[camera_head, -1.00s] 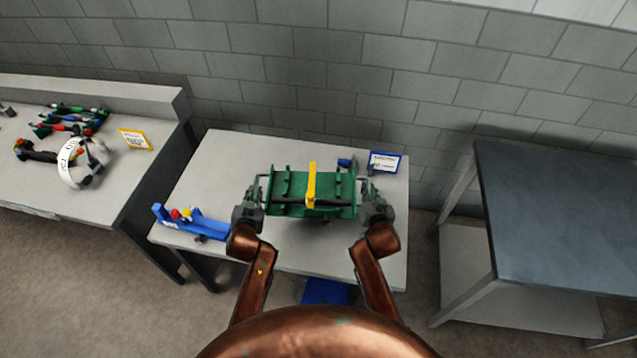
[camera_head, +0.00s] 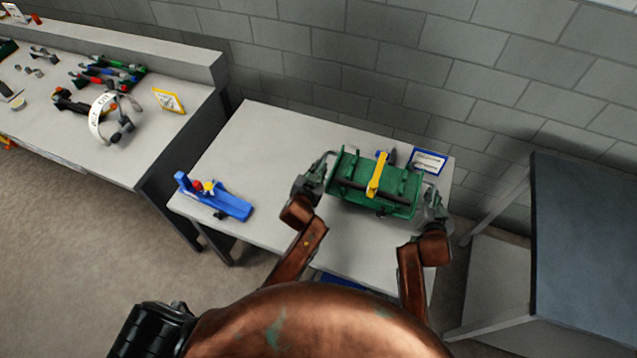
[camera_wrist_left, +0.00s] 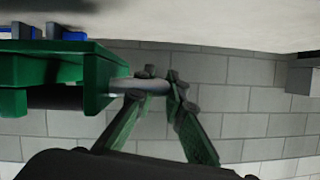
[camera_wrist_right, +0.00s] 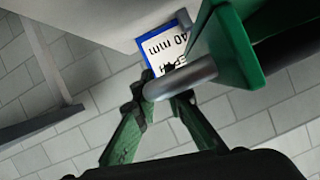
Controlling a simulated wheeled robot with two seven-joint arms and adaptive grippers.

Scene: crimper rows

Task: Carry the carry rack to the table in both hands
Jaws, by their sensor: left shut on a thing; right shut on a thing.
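The carry rack (camera_head: 352,192) is a green tray with a yellow bar across its middle and a grey handle at each end. It is over the right part of the white table (camera_head: 265,135); I cannot tell whether it touches the top. My left gripper (camera_head: 318,180) is shut on its left handle, seen in the left wrist view (camera_wrist_left: 140,86). My right gripper (camera_head: 434,203) is shut on its right handle, seen in the right wrist view (camera_wrist_right: 182,82). The rack's underside is hidden in the head view.
A blue holder (camera_head: 225,202) with red and yellow parts stands at the table's left. A blue-framed sign (camera_head: 429,160) stands behind the rack. A workbench with tools (camera_head: 60,125) is at left, a dark-topped table (camera_head: 590,235) at right. The table's middle is clear.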

